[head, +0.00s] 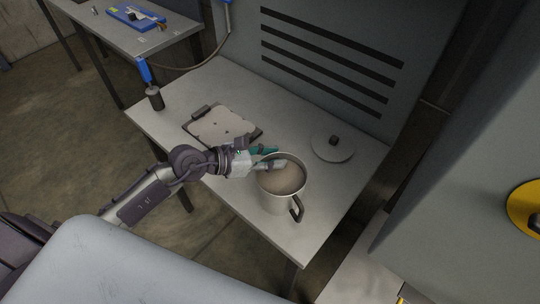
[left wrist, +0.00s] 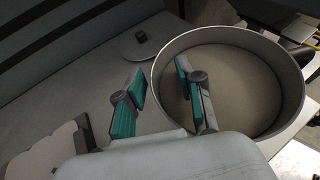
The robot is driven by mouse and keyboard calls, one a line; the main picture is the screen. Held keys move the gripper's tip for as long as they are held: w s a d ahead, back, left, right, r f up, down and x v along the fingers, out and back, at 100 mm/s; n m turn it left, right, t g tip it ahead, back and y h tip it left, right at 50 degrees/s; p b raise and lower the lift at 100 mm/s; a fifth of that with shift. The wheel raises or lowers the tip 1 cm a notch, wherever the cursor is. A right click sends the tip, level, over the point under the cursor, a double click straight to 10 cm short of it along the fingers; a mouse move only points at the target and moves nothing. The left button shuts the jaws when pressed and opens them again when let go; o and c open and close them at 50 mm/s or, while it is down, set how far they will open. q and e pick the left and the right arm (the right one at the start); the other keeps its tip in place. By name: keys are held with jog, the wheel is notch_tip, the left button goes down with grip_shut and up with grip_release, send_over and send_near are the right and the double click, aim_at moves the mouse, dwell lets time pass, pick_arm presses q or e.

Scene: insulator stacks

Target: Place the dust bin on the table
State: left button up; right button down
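The dust bin (head: 283,197) is a grey metal, pot-like container with a dark handle and a beige inside. In the head view it stands upright on the grey table (head: 235,90), near its front right part. My left gripper (head: 266,158) is at the bin's left rim. In the left wrist view, the gripper (left wrist: 160,85) is open, with one teal-padded finger inside the bin (left wrist: 290,70) and the other outside. The bin's wall lies between them, with gaps visible. My right gripper is not in view.
A round lid with a dark knob (head: 333,147) lies behind the bin. A light board with dark clips (head: 222,125) lies to its left. A black cylinder (head: 155,98) stands at the table's left end. A second table (head: 130,35) is at the back left.

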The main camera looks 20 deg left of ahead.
pick_arm(q)
jog(key=shift+a+r, duration=0.1)
jog(key=shift+r, duration=0.05)
jog(key=b+v, duration=0.2)
jog(key=v, duration=1)
